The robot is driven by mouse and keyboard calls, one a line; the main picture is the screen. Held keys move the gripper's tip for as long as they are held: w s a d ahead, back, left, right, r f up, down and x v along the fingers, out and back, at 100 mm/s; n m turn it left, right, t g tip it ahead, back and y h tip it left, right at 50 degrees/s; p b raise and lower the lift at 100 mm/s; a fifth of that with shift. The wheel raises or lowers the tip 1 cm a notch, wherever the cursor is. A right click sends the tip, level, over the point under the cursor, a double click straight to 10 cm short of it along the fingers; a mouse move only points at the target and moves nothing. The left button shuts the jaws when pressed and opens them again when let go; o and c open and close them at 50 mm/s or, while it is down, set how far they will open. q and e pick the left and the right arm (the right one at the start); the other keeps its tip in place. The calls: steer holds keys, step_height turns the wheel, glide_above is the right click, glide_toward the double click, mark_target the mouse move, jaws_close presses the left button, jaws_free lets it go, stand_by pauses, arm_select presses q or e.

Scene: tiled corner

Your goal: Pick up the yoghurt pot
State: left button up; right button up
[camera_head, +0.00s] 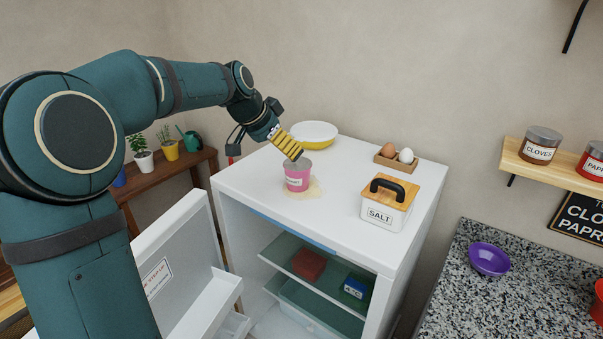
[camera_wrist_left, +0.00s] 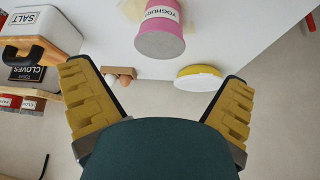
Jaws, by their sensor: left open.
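The pink yoghurt pot (camera_head: 297,178) with a white label and grey lid stands upright on the white fridge top (camera_head: 345,215). A pale stain lies around its base. In the left wrist view the pot (camera_wrist_left: 160,30) shows at the top middle, beyond the yellow fingertips. My left gripper (camera_head: 290,145) has yellow ribbed fingers, which stand wide apart with nothing between them in the left wrist view. In the head view it is right above and behind the pot, tilted down. I cannot tell whether it touches the lid. My right gripper is not in view.
A salt box (camera_head: 383,207) stands right of the pot. A yellow-white bowl (camera_head: 314,133) and a tray of eggs (camera_head: 396,160) are at the back. The fridge door (camera_head: 165,265) hangs open at the front left. A purple bowl (camera_head: 489,259) is on the granite counter.

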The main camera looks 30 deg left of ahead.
mark_target(294, 165)
arm_select(q)
steer(key=x, duration=1.1)
steer(key=shift+r, duration=0.1)
steer(key=shift+a, duration=0.1)
steer(key=c, duration=1.2)
